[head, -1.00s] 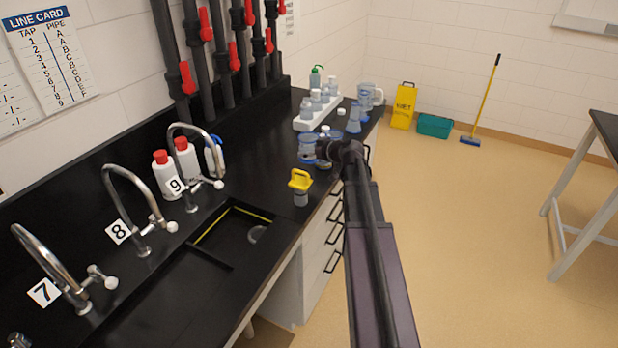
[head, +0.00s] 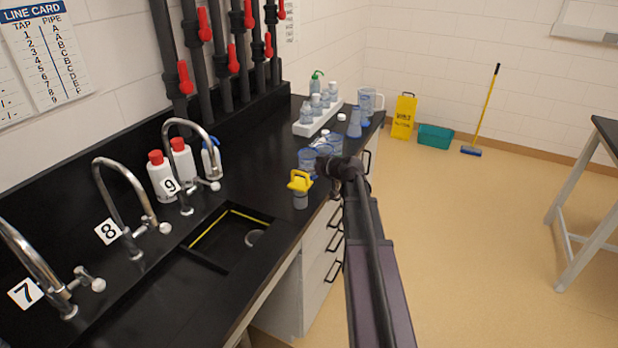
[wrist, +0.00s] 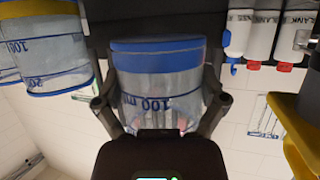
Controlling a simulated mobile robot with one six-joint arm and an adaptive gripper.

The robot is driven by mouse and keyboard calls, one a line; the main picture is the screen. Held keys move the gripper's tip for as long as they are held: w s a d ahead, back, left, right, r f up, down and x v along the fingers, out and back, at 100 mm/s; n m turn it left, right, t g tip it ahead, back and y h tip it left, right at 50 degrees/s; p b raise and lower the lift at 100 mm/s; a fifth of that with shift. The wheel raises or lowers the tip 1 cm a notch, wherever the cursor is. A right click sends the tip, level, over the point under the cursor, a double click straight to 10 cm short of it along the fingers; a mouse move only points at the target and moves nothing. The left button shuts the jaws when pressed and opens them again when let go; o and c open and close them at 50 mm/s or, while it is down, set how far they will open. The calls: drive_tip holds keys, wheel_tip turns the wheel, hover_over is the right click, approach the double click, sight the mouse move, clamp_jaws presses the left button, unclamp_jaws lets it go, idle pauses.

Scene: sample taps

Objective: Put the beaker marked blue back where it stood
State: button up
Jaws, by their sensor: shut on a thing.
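My gripper (head: 325,163) is over the front edge of the black counter, just right of a clear beaker (head: 308,160). In the wrist view my gripper (wrist: 160,110) is shut around this beaker (wrist: 158,85), one finger on each side. The beaker has a blue band at one end and a printed 100 mark. The band lies against the dark counter in that view; I cannot tell whether it touches. Another blue-banded beaker (wrist: 52,45) is beside it at the left of the wrist view.
A yellow-handled item (head: 300,183) stands close on the near side. Another clear vessel (head: 334,143) is just beyond my gripper. A white rack (head: 318,122) of bottles and a jug (head: 369,100) are farther back. A sink (head: 230,238) and red-capped bottles (head: 160,177) are to the left.

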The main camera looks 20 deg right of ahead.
drive_tip(key=shift+f, duration=0.1)
drive_tip(key=shift+f+b, duration=1.8)
drive_tip(key=shift+b, duration=0.1)
drive_tip(key=shift+f, duration=0.15)
drive_tip(key=o, duration=0.6)
drive_tip(key=shift+o, duration=0.2)
drive_tip(key=shift+r, duration=0.25)
drive_tip(key=p+v, duration=0.4)
drive_tip(key=v, duration=0.8)
drive_tip(key=shift+p, duration=0.3)
